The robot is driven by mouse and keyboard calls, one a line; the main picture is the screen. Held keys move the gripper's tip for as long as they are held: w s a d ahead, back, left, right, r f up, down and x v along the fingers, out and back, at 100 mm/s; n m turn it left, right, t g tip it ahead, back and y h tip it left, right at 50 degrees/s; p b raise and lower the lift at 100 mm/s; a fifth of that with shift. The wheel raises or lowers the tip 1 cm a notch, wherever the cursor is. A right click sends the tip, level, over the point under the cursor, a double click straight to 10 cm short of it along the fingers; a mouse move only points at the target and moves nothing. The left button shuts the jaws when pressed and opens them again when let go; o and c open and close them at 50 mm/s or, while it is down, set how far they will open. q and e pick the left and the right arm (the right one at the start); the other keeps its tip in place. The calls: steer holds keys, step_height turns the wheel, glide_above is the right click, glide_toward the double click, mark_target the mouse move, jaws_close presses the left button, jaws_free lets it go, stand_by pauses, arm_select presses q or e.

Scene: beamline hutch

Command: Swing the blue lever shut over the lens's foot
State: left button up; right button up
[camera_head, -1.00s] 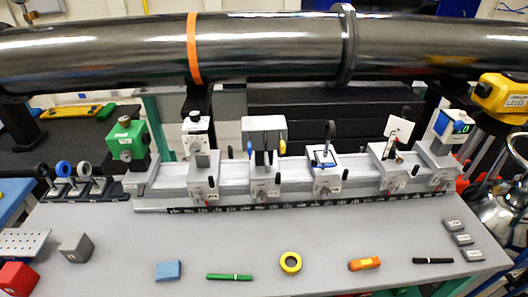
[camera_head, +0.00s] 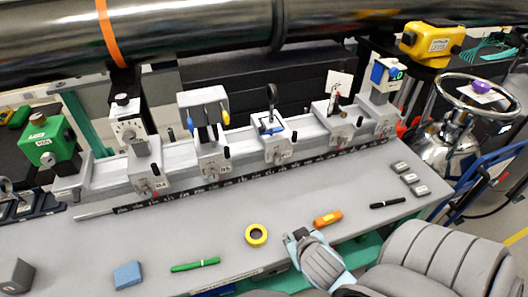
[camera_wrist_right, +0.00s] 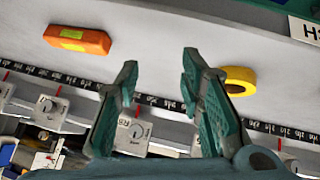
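The lens (camera_head: 272,94), a dark ring on a post, stands upright on a white-topped carriage (camera_head: 276,150) on the rail. The small blue lever (camera_head: 267,130) is beside the foot of its post; it is too small to tell its exact angle. My right gripper (camera_head: 296,236) is at the table's front edge, between the yellow tape and the orange block, well short of the lens carriage and apart from it. In the right wrist view my right gripper (camera_wrist_right: 160,60) is open with nothing between its fingers. The lens and lever are not visible there. My left gripper is not in view.
The rail (camera_head: 240,143) carries several other carriages on both sides. Yellow tape (camera_head: 256,234), an orange block (camera_head: 327,218), a green pen (camera_head: 195,265) and a black pen (camera_head: 388,203) lie on the table. The large pipe (camera_head: 190,35) runs overhead behind. Table between rail and tape is clear.

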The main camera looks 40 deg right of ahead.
steer(key=w+d+r+m+t+h, duration=0.2)
steer(key=w+d+r+t+h, duration=0.1)
steer(key=w+d+r+t, duration=0.3)
steer(key=t+y, duration=0.1)
steer(key=t, duration=0.3)
glide_toward(263, 129)
steer(key=shift+n+y, duration=0.3)
steer(key=shift+n, duration=0.1)
steer(key=p+x, duration=0.2)
steer(key=x, duration=0.5)
steer(key=shift+w+d+r, duration=0.1)
steer(key=shift+w+d, duration=0.25)
steer(key=shift+w, duration=0.35)
steer(key=shift+c, duration=0.6)
jaws_close()
